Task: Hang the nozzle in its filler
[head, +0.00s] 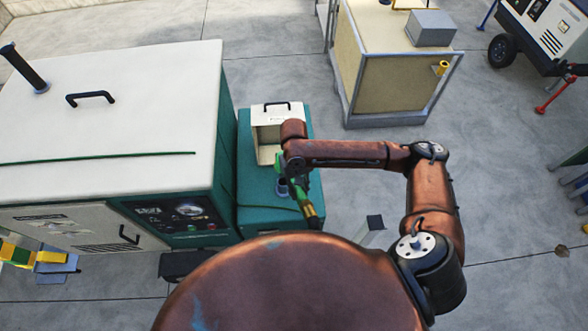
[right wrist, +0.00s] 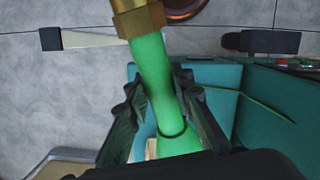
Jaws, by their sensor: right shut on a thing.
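The nozzle has a green body (right wrist: 152,62) and a brass collar (right wrist: 138,18). My right gripper (right wrist: 157,95) is shut on the green body, with a dark finger on each side. In the head view the nozzle (head: 301,193) slants down to its brass and yellow end, above the teal tank (head: 255,215). My right gripper (head: 297,170) is over the tank, partly hidden by its own wrist. A dark round filler neck (head: 282,187) stands on the tank top, just left of the nozzle. Whether nozzle and neck touch, I cannot tell. My left gripper is not in view.
A white open-fronted box (head: 268,121) stands on the tank's far end. A large white-topped generator (head: 120,110) is close on the left. A framed beige container (head: 390,75) stands behind. The grey floor (head: 510,180) to the right is mostly clear.

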